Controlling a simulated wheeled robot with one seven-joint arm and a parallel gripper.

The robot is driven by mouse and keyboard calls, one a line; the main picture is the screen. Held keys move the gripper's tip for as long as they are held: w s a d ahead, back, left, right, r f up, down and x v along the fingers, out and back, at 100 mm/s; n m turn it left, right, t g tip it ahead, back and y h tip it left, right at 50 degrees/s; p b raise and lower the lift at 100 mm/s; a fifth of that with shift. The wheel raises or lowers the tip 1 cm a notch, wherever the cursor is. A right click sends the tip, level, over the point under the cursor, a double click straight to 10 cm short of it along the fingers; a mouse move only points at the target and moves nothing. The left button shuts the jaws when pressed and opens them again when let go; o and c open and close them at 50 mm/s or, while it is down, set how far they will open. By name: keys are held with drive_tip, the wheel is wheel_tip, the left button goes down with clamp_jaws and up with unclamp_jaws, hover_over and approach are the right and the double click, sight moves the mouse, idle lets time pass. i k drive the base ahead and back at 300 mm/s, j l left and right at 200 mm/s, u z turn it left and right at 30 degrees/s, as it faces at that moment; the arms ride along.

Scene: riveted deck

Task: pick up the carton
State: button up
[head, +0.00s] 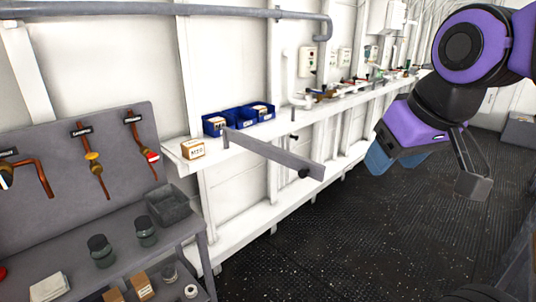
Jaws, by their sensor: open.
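A small tan-and-white carton (192,149) with dark print stands upright at the near end of the white wall shelf (235,146). Similar small boxes sit in the blue bins just behind it. My gripper (424,172) is at the right, in the air over the dark floor, well to the right of the carton. Its jaws are spread apart and nothing shows between them.
Blue bins (239,117) stand behind the carton. A grey bar (275,154) juts out from the shelf right of it. A grey bench (130,249) with dark jars and a tool panel (75,165) is at the left. The dark floor (340,240) is clear.

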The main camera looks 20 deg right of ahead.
sight(192, 149)
drive_tip(key=i+l+z, duration=0.25)
drive_tip(key=i, duration=0.3)
drive_tip(key=i+l+z, duration=0.1)
drive_tip(key=i, duration=0.85)
drive_tip(key=i+l+u, duration=0.1)
drive_tip(key=i+u, duration=0.3)
drive_tip(key=i+l+u, duration=0.25)
drive_tip(key=u, duration=0.2)
drive_tip(key=i+l+u, duration=0.4)
drive_tip(key=k+j, duration=0.1)
